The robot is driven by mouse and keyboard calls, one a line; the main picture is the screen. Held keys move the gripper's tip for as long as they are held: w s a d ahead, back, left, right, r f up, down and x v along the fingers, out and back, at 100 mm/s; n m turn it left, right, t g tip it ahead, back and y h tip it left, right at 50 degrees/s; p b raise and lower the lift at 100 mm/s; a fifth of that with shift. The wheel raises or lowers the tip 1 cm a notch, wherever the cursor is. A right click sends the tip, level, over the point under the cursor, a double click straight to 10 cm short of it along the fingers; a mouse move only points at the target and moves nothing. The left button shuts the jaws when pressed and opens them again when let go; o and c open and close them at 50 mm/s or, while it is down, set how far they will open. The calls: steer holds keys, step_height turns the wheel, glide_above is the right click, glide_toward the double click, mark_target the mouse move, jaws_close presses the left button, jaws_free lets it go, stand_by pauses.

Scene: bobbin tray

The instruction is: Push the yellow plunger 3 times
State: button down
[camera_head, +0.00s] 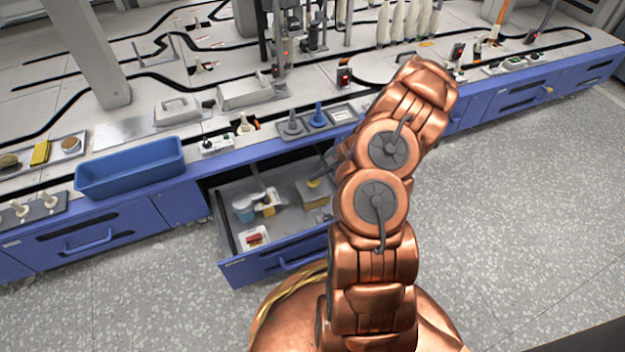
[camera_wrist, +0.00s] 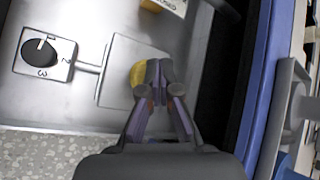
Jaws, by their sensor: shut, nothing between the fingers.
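The yellow plunger (camera_wrist: 137,74) shows as a rounded yellow edge on a grey plate (camera_wrist: 118,58) in the wrist view; my gripper hides the rest. In the head view the yellow plunger (camera_head: 313,183) sits on a small box inside the open drawer (camera_head: 283,262). My gripper (camera_wrist: 159,66) is shut and empty, its fingertips over the plunger's right part in the wrist view. I cannot tell whether they touch it. In the head view my arm hides much of the gripper.
A dial (camera_wrist: 40,52) with numbers is linked to the plate by a bar. The drawer also holds a blue cup (camera_head: 243,209) and a red piece (camera_head: 254,238) on a white base. A blue bin (camera_head: 130,168) stands on the bench above. The drawer front and bench edge bound the space.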

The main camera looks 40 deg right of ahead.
mark_target(315, 180)
steer(key=shift+f+b, duration=0.35)
steer(key=shift+f, duration=0.65)
stand_by(1.1)
steer(key=shift+r, duration=0.1)
steer(key=shift+r+p, duration=1.05)
steer(key=shift+r, duration=0.3)
steer(key=shift+r+p, duration=1.8)
steer(key=shift+r, duration=0.7)
